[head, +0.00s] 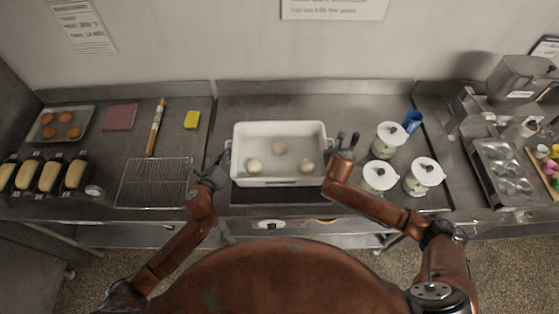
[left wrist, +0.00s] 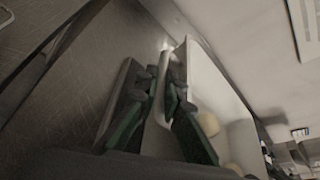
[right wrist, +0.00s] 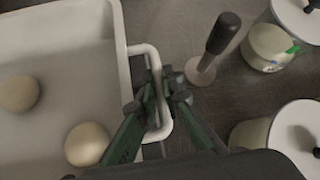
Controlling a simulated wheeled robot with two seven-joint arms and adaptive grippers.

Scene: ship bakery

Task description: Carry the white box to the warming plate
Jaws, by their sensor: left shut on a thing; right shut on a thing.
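The white box (head: 279,182) is a shallow rectangular tub in the middle of the counter, with three pale dough balls inside. My left gripper (head: 222,167) is shut on the handle at its left end; the white rim and handle also show between the fingers in the left wrist view (left wrist: 195,75). My right gripper (head: 338,152) is shut on the right handle, clear in the right wrist view (right wrist: 157,95). A flat dark plate (head: 272,197) shows along the box's front edge; I cannot tell if it is the warming plate or whether the box touches it.
White lidded canisters (head: 423,178) and a blue cup (head: 412,121) stand right of the box. A dark-handled tool (right wrist: 215,45) stands close to my right gripper. A wire rack (head: 153,183), rolling pin (head: 156,127) and yellow sponge (head: 192,120) lie to the left.

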